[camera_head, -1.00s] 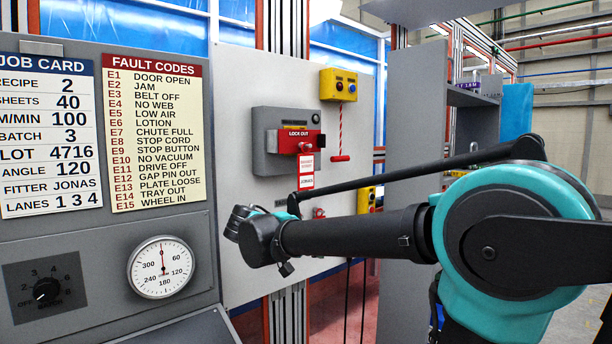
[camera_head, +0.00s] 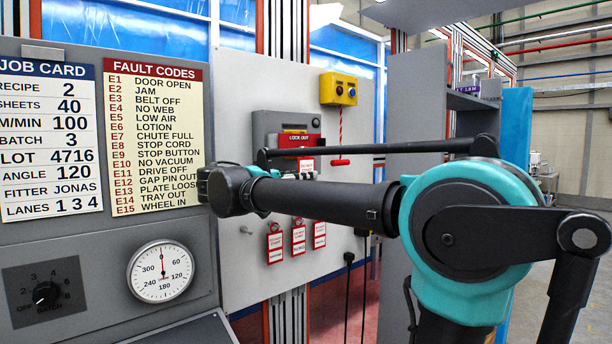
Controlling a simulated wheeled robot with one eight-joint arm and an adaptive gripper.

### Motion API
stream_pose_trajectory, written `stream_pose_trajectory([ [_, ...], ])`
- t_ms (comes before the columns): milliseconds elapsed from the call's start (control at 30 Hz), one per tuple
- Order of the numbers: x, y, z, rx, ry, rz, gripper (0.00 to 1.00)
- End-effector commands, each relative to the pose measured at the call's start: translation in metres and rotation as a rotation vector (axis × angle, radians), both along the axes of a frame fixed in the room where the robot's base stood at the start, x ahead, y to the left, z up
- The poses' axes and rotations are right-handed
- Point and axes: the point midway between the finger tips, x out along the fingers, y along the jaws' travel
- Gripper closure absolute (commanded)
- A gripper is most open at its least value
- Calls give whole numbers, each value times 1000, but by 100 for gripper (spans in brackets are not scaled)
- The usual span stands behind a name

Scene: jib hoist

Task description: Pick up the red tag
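Three small red-and-white tags hang side by side low on the grey panel: a left tag (camera_head: 275,243), a middle tag (camera_head: 298,237) and a right tag (camera_head: 319,235). Another red-and-white tag (camera_head: 306,166) shows at the red lockout piece (camera_head: 298,141) on the grey switch box (camera_head: 263,128), partly behind my arm. The dark end of my arm (camera_head: 228,190) is in front of the panel's left edge, above and left of the three tags in the picture. I cannot make out my gripper's fingers, or anything held in them.
The grey panel (camera_head: 245,80) carries a yellow button box (camera_head: 338,88) and a red pull handle (camera_head: 340,162). A control console with a dial gauge (camera_head: 161,271) stands at the left. Black cables (camera_head: 348,290) hang below the panel. A grey cabinet side (camera_head: 418,95) stands at the right.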

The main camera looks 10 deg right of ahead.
Motion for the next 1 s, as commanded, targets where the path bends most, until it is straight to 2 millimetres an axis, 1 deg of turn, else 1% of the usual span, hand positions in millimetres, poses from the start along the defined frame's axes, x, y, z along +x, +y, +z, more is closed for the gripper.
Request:
stream_pose_trajectory([
  [33, 3, -5, 0, 0, 0, -2, 71],
  [100, 5, -9, 0, 0, 0, -2, 71],
  [367, 6, -10, 0, 0, 1, 1, 71],
  [600, 6, -10, 0, 0, 1, 1, 100],
  [1000, 6, -10, 1, 0, 1, 1, 100],
])
